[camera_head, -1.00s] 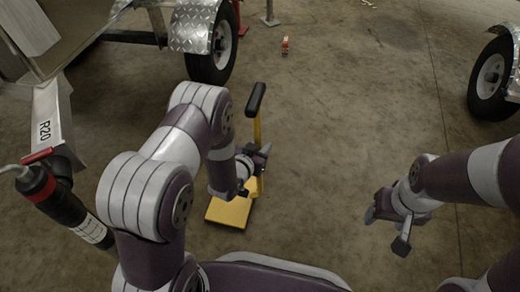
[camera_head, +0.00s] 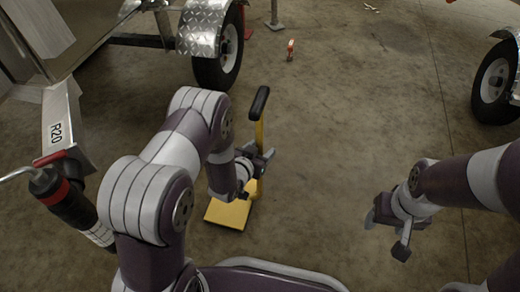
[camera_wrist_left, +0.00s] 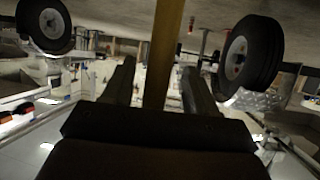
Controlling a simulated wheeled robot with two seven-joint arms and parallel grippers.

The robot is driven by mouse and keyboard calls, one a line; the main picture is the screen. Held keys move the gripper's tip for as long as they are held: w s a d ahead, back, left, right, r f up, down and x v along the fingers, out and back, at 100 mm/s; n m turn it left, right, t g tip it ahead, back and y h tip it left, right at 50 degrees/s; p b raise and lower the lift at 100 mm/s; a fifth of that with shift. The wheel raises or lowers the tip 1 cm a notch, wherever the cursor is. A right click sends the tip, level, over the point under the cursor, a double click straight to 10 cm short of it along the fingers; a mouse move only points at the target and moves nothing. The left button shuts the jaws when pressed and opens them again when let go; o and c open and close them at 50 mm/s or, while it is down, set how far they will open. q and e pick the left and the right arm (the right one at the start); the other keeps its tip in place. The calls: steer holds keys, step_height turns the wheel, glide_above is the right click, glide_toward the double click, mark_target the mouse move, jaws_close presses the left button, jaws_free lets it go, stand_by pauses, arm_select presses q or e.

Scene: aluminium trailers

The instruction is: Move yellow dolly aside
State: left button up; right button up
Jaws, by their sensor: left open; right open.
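The yellow dolly (camera_head: 228,213) stands on the floor in front of me, with a flat yellow base, an upright yellow post and a black handle (camera_head: 259,103) on top. My left gripper (camera_head: 262,161) is at the post, partly hiding it. In the left wrist view the yellow post (camera_wrist_left: 165,50) runs between the two fingers of my left gripper (camera_wrist_left: 160,85), which are apart, with gaps visible beside the post. My right gripper (camera_head: 385,222) is open and empty over bare floor to the right, well apart from the dolly.
A trailer with a wheel (camera_head: 218,62) and a diamond-plate fender stands at the upper left. Another trailer wheel (camera_head: 494,83) is at the right edge. A grey beam marked R20 (camera_head: 62,122) is at the left. A small orange object (camera_head: 290,49) lies far back. The middle floor is clear.

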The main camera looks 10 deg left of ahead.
arm_select(q)
steer(key=p+v, duration=0.6)
steer(key=v, duration=0.6)
steer(key=shift+s+p, duration=0.3)
